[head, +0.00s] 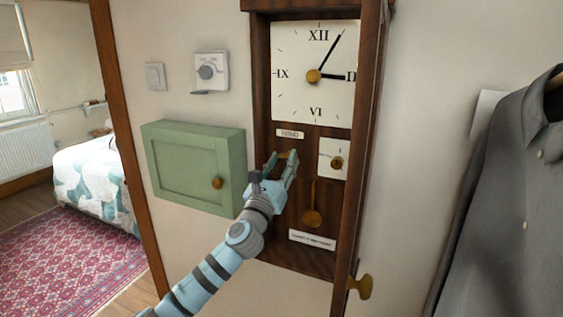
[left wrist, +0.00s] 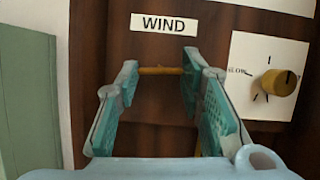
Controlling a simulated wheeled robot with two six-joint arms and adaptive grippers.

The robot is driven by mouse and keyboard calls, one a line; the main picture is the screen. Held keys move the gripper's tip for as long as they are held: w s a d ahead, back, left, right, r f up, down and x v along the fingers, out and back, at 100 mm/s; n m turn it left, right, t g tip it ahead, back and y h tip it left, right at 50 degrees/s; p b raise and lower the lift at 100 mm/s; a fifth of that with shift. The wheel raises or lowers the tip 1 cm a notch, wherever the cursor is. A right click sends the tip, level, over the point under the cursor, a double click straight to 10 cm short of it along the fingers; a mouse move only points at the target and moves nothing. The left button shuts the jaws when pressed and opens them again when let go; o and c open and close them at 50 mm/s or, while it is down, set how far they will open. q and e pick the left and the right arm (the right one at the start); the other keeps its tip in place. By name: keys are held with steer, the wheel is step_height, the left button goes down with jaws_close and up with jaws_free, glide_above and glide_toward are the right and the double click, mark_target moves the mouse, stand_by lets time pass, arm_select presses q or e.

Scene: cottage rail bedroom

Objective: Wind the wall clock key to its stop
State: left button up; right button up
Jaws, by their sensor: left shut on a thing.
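The wall clock (head: 283,211) is a tall dark wooden case with a white dial (head: 298,104) in the head view. My left gripper (head: 280,163) is in front of the case, just below the WIND label (head: 290,133). In the left wrist view, the brass key (left wrist: 160,70) is a short horizontal bar under the WIND label (left wrist: 164,23). The fingertips of my left gripper (left wrist: 160,77) are at its two ends, shut on it. The key's shaft is not visible. My right gripper is not in view.
A small dial with a brass knob (head: 337,163) is right of the key, and a brass pendulum (head: 312,217) hangs below. A green cabinet (head: 181,159) is close on the left. A dark jacket (head: 500,190) hangs at the right.

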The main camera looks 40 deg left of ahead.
arm_select(q)
steer(key=shift+n, duration=0.3)
steer(key=o, duration=1.2)
steer(key=shift+c, duration=0.2)
steer(key=v, duration=1.2)
